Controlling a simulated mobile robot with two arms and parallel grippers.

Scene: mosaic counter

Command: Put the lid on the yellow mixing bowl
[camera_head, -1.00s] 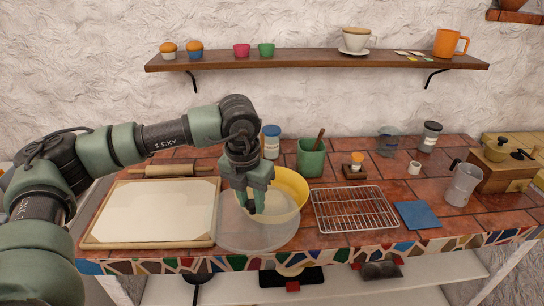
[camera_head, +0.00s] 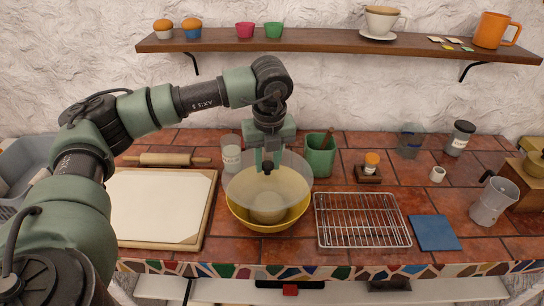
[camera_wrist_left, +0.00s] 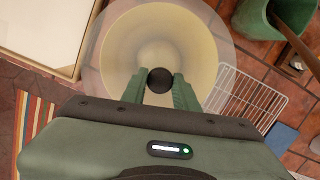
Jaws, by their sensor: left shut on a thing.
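The yellow mixing bowl (camera_head: 268,222) stands on the counter in the middle of the head view. The lid (camera_head: 240,184) is a clear, wide disc with a dark knob (camera_head: 267,168). My left gripper (camera_head: 267,162) points down and is shut on the knob. The lid hangs over the bowl, seemingly a little above its rim, and the bowl shows through it. In the left wrist view the knob (camera_wrist_left: 160,80) sits between my left fingertips (camera_wrist_left: 159,82), with the bowl (camera_wrist_left: 160,30) beneath. The lid's edge (camera_wrist_left: 222,45) reaches past the bowl's rim. My right gripper is not seen.
A pastry board (camera_head: 155,205) with a rolling pin behind it lies left of the bowl. A wire rack (camera_head: 360,220) and a blue square (camera_head: 435,232) lie right. A green pot (camera_head: 319,158) and a pale jar (camera_head: 231,152) stand close behind.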

